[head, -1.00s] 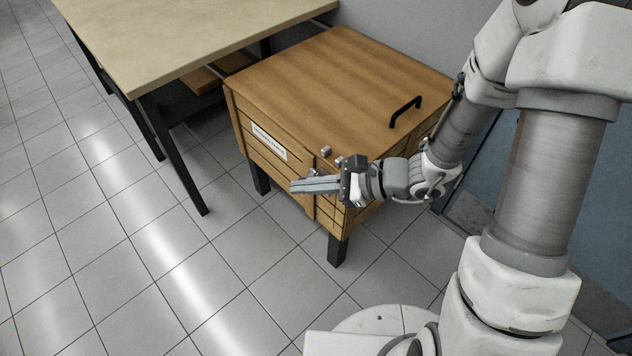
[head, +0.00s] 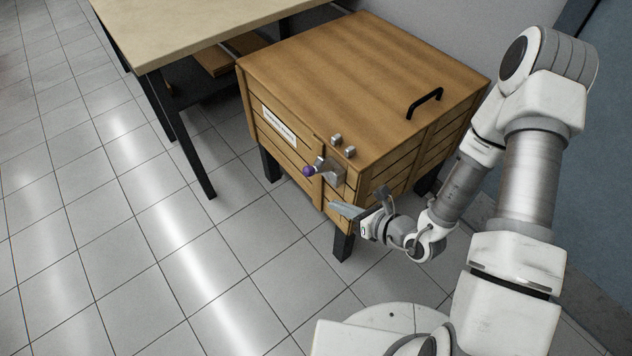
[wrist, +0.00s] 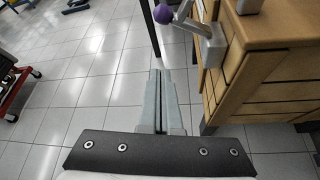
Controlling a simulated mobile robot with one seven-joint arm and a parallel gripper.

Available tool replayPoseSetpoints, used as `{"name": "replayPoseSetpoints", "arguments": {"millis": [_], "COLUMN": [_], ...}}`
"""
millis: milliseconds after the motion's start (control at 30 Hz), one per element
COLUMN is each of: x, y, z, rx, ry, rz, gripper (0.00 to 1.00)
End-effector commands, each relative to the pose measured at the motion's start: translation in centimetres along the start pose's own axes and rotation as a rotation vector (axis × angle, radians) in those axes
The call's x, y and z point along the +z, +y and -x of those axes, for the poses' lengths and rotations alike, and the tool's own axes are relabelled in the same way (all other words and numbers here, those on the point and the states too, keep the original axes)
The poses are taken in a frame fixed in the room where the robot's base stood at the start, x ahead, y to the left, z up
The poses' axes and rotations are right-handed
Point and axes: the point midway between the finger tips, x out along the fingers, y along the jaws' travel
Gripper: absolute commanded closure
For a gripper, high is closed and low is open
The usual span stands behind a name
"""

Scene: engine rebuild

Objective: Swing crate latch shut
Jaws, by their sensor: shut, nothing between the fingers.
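The wooden crate (head: 360,70) stands on dark legs with its lid down. Its latch (head: 328,171) is a grey metal bracket and lever on the front face near the right corner, with a purple ball knob (head: 308,171) sticking out from the front. In the wrist view the purple knob (wrist: 163,14) and grey latch (wrist: 207,40) show at the top, beyond and right of the fingers. My gripper (head: 340,209) is shut and empty, below and right of the latch, apart from it, close to the crate's lower front corner. In the wrist view its closed fingers (wrist: 159,100) point forward over the floor.
Two small metal studs (head: 343,145) sit on the lid edge above the latch. A black handle (head: 425,103) is on the lid. A table (head: 190,30) stands behind left of the crate. Tiled floor (head: 150,250) is free in front. The wrist view shows a red cart (wrist: 22,85) far left.

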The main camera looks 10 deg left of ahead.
Motion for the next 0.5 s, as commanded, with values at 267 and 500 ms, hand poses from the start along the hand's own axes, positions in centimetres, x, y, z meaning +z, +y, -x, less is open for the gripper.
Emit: {"name": "replayPoseSetpoints", "arguments": {"millis": [267, 500], "x": [0.0, -0.1], "y": [0.0, 0.1], "z": [-0.4, -4.2], "rx": [0.003, 0.006], "ry": [0.0, -0.001], "rz": [0.002, 0.004], "gripper": [1.0, 1.0]}}
